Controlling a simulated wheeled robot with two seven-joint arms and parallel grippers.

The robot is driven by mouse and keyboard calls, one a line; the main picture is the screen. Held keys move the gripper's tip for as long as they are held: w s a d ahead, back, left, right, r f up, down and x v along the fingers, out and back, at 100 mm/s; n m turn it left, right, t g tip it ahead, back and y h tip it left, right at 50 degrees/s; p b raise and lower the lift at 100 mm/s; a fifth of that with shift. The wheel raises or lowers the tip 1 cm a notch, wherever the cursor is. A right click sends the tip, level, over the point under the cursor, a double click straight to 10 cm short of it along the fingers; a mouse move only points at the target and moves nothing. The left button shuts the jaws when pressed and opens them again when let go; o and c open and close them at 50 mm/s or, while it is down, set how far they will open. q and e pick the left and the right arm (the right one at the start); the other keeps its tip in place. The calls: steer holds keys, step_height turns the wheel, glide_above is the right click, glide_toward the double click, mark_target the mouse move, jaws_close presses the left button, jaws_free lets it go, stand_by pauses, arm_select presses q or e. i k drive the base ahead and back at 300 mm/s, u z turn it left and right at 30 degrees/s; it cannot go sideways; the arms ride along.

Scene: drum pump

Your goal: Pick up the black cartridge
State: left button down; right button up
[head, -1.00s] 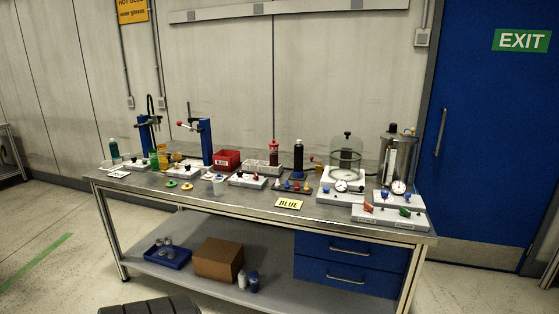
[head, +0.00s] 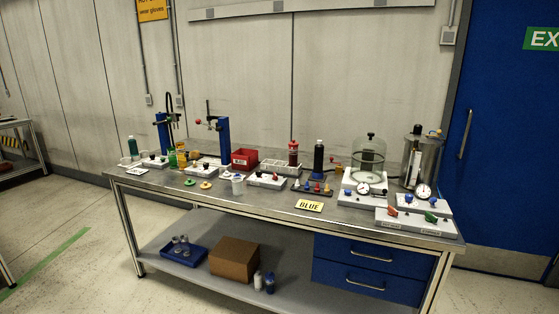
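A tall black cartridge (head: 318,158) stands upright on a small blue base (head: 317,176) toward the back of the workbench (head: 262,208), right of the middle. It has a pale top. A dark red cartridge (head: 293,155) with a red cap stands just left of it. Neither of my grippers shows in the head view.
Right of the black cartridge stand a glass bell jar (head: 369,158) and a metal tank (head: 421,162). A red bin (head: 244,159) and a white rack (head: 280,168) are to the left. The floor before the bench is clear.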

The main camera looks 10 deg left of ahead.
mark_target(319, 149)
steer(key=z, duration=0.65)
steer(key=i, duration=0.85)
steer(key=z, duration=0.5)
steer(key=i, duration=0.9)
steer(key=u, duration=0.4)
